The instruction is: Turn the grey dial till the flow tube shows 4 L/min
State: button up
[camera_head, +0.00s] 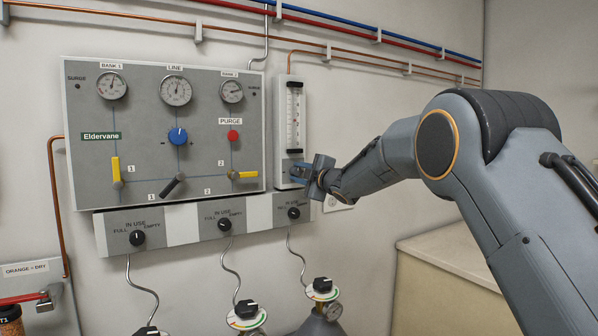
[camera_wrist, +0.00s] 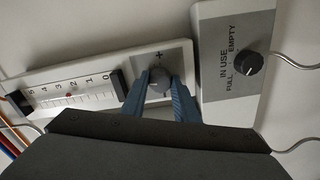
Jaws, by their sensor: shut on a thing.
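The flow tube (camera_head: 293,118) is a tall clear tube with a printed scale, on a pale plate to the right of the grey panel. In the wrist view the flow tube (camera_wrist: 75,98) lies sideways, with 0 nearest the dial. The float is too small to read surely. The grey dial (camera_wrist: 159,77) sits below the tube's 0 end, with a plus mark beside it. My gripper (camera_wrist: 161,84) has its two blue fingers on either side of the dial, shut on it.
The grey panel (camera_head: 90,160) carries gauges, a blue knob (camera_head: 178,136), a red button (camera_head: 233,136) and levers. An IN USE selector knob (camera_wrist: 250,63) sits close to my gripper. Gas cylinders with valves stand below. A beige cabinet (camera_head: 430,250) stands at right.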

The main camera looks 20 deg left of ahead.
jog(key=m+p, duration=0.2)
jog(key=m, duration=0.3)
jog(key=shift+m, duration=0.3)
jog(key=shift+m+p, duration=0.9)
jog(key=shift+m, duration=1.3)
jog(key=o, duration=1.1)
jog(key=shift+c, duration=0.2)
jog(key=b+v, duration=0.2)
jog(key=v, duration=0.6)
jog(key=shift+b, duration=0.35)
